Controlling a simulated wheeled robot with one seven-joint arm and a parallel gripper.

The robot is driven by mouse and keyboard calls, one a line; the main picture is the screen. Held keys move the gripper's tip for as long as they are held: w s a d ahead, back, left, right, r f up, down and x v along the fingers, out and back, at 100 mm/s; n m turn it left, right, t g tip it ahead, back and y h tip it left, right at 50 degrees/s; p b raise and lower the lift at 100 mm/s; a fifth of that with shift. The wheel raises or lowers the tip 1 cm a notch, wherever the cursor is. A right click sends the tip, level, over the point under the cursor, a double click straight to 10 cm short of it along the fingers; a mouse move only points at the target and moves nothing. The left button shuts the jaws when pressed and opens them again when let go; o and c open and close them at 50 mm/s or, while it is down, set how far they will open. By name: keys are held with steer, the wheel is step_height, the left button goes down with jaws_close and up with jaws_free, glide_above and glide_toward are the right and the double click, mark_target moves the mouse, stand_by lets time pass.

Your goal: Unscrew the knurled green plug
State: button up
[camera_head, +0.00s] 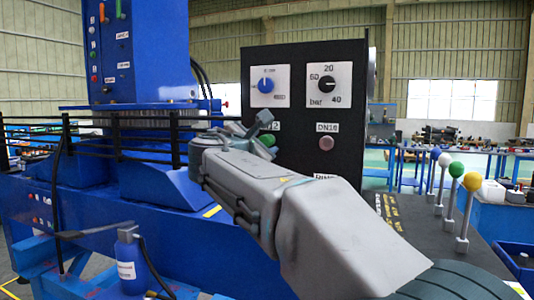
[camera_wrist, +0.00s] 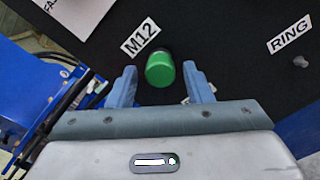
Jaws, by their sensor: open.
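The green plug (camera_wrist: 160,70) sticks out of the black panel (camera_wrist: 225,25) beside the M12 label (camera_wrist: 139,38) in the wrist view. Its knurling is too small to tell. In the head view a bit of the plug (camera_head: 268,140) shows behind my gripper (camera_head: 262,122), and my arm hides the panel's lower left. In the wrist view my gripper (camera_wrist: 160,86) is open, with one finger to the left of the plug and one to its right. The plug lies between the fingertips with gaps at both sides; I cannot tell how deep the fingers reach.
The panel carries a blue knob (camera_head: 266,86), a black knob (camera_head: 327,84) and a pinkish plug (camera_head: 326,143) under DN16. Several ball-topped levers (camera_head: 471,182) stand on the right. A blue bottle (camera_head: 130,262) stands at lower left. Black railings (camera_head: 90,140) run along the left.

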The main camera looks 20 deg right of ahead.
steer(key=m+b, duration=0.8)
steer(key=m, duration=0.2)
stand_by(0.5)
jaws_close()
steer(key=shift+s+b, duration=0.1)
steer(key=shift+b, duration=0.2)
